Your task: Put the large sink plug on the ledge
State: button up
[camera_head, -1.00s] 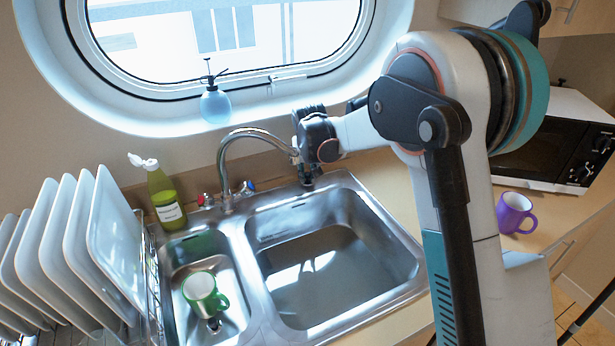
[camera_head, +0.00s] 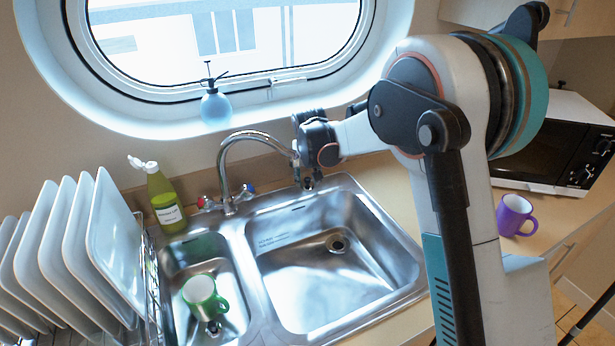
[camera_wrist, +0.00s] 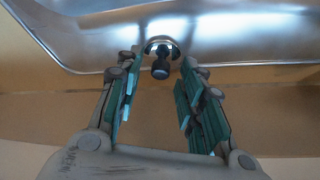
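The large sink plug (camera_wrist: 160,48), a chrome disc with a dark knob, rests at the rim of the sink behind the right basin. In the head view it shows as a small dark shape (camera_head: 308,183) right of the tap, just below my gripper. My gripper (camera_wrist: 160,75) is open, with its fingers on either side of the plug and a gap to each. The ledge is the metal strip (camera_head: 275,198) along the back of the sink. My wrist hides part of this area in the head view.
The tap (camera_head: 224,170) stands left of my gripper. A green mug (camera_head: 203,294) is in the left basin. The right basin (camera_head: 330,275) is empty, with its drain hole (camera_head: 338,244) uncovered. A spray bottle (camera_head: 215,105), soap bottle (camera_head: 163,200) and plate rack stand left.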

jog(key=p+v, duration=0.3)
jog(key=v, duration=0.8)
jog(key=shift+s+r, duration=0.25)
jog(key=shift+r, duration=0.1)
jog(key=s+d+r+t, duration=0.1)
jog(key=s+d+r, duration=0.4)
jog(key=s, duration=0.4)
jog(key=s+d+r, duration=0.5)
jog(key=s+d, duration=0.1)
jog(key=s, duration=0.3)
jog(key=s+d+f+t, duration=0.1)
jog(key=s+d+f, duration=0.1)
jog(key=s, duration=0.7)
jog(key=s+d+f, duration=0.2)
jog(key=s+d, duration=0.1)
jog(key=s, duration=0.6)
jog(key=shift+s+d+t, duration=0.2)
jog(key=shift+s+t, duration=0.15)
jog(key=shift+t, duration=0.05)
